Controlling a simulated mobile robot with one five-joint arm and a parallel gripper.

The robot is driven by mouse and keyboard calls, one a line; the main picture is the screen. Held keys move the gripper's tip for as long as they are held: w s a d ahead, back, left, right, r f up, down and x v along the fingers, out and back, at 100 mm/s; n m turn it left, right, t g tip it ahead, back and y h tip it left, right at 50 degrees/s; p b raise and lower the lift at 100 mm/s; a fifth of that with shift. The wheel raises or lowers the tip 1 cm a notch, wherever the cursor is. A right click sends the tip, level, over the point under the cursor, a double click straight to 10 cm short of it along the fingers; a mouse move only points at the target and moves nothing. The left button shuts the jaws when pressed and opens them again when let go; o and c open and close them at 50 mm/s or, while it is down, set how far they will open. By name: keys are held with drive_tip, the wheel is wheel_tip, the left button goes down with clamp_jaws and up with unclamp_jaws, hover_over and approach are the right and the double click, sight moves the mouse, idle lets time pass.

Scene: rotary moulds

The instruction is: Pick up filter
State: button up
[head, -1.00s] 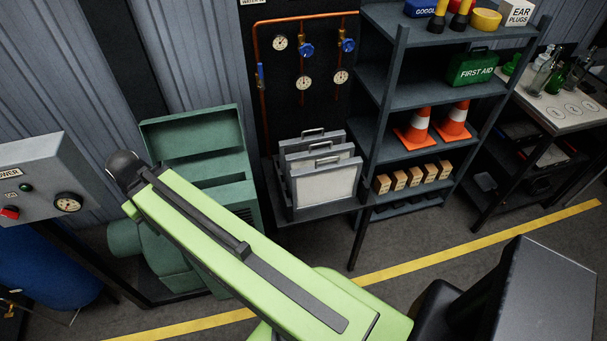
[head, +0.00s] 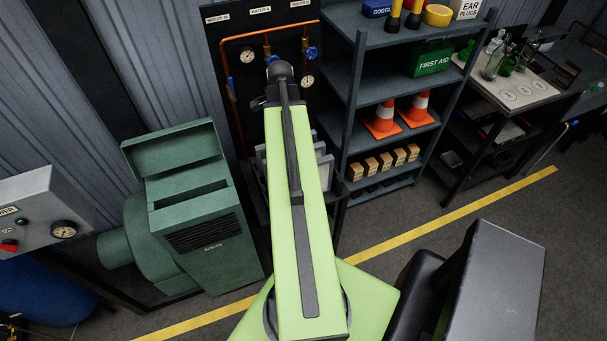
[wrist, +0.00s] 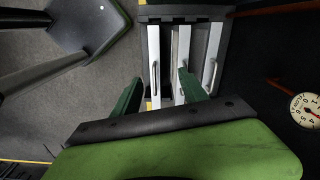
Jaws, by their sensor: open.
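Three filters stand side by side in a dark rack, seen from above in the wrist view: a left filter (wrist: 154,50), a middle filter (wrist: 181,45) and a right filter (wrist: 212,50). They are pale panels with metal handles. In the head view, parts of the filters (head: 322,165) show beside my arm, which hides the rest. My gripper (wrist: 160,74) is open, with its two green fingers apart above the left and middle filters. Nothing is visibly held. The gap between fingertips and filters is hard to judge. My gripper is hidden in the head view.
A green blower unit (head: 205,225) with a raised lid stands left of the rack. A shelf (head: 395,148) with cones and boxes stands close on the right. A copper pipe panel with gauges (head: 247,56) is behind. The floor near the yellow line is clear.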

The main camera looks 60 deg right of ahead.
drive_tip(key=s+d+r+m, duration=0.1)
drive_tip(key=s+d+m, duration=0.2)
drive_tip(key=s+d, duration=0.15)
drive_tip(key=f+b, duration=0.8)
drive_tip(key=a+f+b, duration=0.1)
drive_tip(key=f+b, duration=0.3)
drive_tip(key=shift+w+f, duration=0.1)
drive_tip(key=shift+f, duration=0.2)
drive_tip(key=shift+r, duration=0.1)
wheel_tip(320, 180, down, 5)
drive_tip(key=b, duration=0.5)
clamp_jaws()
